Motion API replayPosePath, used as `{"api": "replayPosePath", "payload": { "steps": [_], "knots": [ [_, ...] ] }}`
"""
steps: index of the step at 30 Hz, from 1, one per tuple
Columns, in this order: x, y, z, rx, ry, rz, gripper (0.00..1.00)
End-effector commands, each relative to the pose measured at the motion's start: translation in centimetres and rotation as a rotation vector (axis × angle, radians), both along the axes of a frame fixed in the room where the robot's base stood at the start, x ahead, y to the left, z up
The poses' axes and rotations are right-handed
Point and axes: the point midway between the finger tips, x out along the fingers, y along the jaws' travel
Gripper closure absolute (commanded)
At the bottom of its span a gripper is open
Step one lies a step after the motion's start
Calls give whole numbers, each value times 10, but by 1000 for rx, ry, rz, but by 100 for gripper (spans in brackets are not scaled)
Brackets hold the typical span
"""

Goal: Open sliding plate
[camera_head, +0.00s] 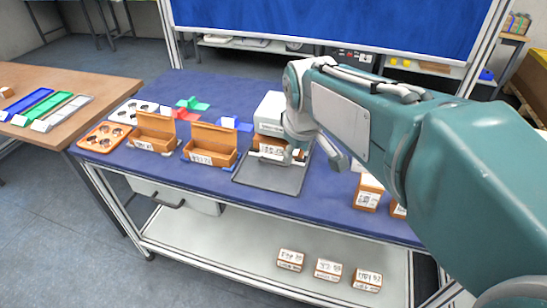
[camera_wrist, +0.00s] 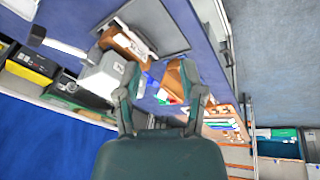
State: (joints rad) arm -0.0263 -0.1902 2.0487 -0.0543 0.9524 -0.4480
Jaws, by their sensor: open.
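A flat grey plate (camera_head: 270,180) lies on the blue table in front of a white box-shaped unit (camera_head: 269,108). I take it as the sliding plate. A brown box with a white label (camera_head: 271,149) sits at the plate's back edge, against the unit. My gripper (camera_head: 298,157) is over the right side of the plate, partly hidden by my arm. In the wrist view, my gripper (camera_wrist: 160,78) has its two fingers apart with nothing held between them. The plate (camera_wrist: 158,22) shows beyond the fingers there, with the white unit (camera_wrist: 103,78) to the left. Contact with the plate cannot be told.
Two open brown boxes (camera_head: 210,147) stand left of the plate, near an orange tray with holes (camera_head: 104,137). Labelled boxes (camera_head: 367,196) stand to the right. Several small boxes (camera_head: 328,269) lie on the lower shelf. A blue panel (camera_head: 335,25) rises behind the table.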

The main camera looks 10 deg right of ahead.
Motion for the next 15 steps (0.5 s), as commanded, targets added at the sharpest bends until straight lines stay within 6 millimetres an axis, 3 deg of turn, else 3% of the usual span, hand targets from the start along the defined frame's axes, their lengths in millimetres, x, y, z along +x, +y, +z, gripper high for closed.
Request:
{"api": "replayPosePath", "payload": {
  "steps": [1, 6, 15],
  "knots": [
    [18, 1, -6, -18, 23, 42, 49],
    [70, 4, -24, -77, 77, 191, 49],
    [152, 9, -78, -162, 173, 446, 49]
  ]
}}
